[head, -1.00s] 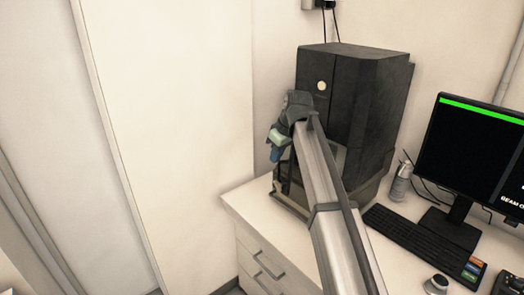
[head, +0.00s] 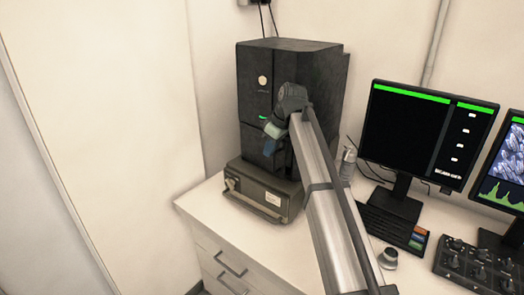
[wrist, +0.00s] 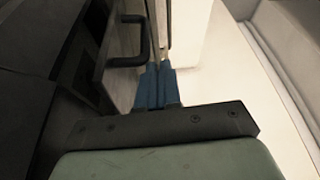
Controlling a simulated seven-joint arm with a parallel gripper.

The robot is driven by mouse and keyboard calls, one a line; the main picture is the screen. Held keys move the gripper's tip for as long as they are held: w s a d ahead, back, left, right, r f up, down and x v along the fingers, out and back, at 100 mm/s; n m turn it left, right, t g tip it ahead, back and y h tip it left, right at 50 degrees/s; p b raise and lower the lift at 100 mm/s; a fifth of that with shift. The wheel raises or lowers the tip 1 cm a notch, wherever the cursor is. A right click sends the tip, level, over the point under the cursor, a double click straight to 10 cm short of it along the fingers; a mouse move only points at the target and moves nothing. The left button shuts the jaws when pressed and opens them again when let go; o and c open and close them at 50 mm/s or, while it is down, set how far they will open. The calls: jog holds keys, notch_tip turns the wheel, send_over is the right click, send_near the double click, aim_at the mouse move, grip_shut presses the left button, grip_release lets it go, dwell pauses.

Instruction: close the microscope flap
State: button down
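The microscope (head: 290,75) is a tall black cabinet at the back of the desk in the head view. Its flap (head: 246,190) is the grey-brown front panel low on the unit, with a bar handle. The panel looks upright; whether it is fully flush I cannot tell. My gripper (head: 269,148) is above the flap, in front of the black cabinet. In the wrist view, its blue fingers (wrist: 158,68) are together with nothing visible between them. The dark handle (wrist: 140,45) lies just left of the fingertips there; contact is unclear. My forearm hides the unit's right side.
Desk drawers (head: 228,262) are below. The desk corner left of the unit is clear, beside a pale wall.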

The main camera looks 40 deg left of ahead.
jog(key=shift+w+d, duration=0.35)
jog(key=shift+f, duration=0.1)
